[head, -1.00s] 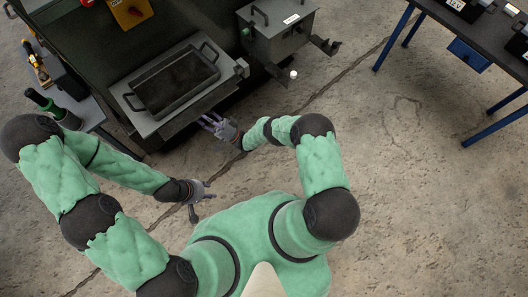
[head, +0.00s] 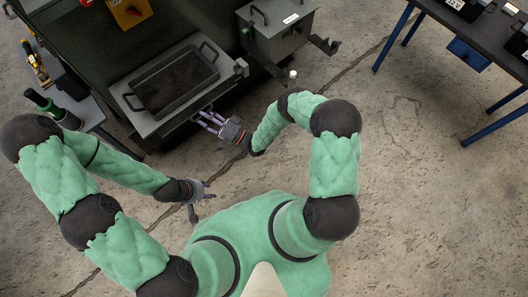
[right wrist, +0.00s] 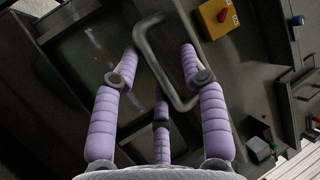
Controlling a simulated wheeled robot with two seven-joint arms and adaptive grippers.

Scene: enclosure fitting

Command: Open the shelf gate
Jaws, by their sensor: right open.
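My right gripper (head: 208,120) is just in front of and below the front edge of the shelf (head: 150,128) in the head view. In the right wrist view the right gripper (right wrist: 160,58) is open, its purple fingers spread on either side of a grey bar handle (right wrist: 158,72). The handle lies between the fingers, and I cannot tell whether they touch it. The gate's panel is hard to make out; it is mostly hidden under the shelf in the head view. My left gripper (head: 206,189) hangs low over the floor, away from the shelf; its jaws are too small to judge.
A dark tray with handles (head: 175,80) sits on the shelf. A grey box (head: 278,32) stands at the right of the dark enclosure. A yellow switch with a red knob (right wrist: 217,17) is on the enclosure. A blue-legged table (head: 480,45) is far right. Open floor lies between.

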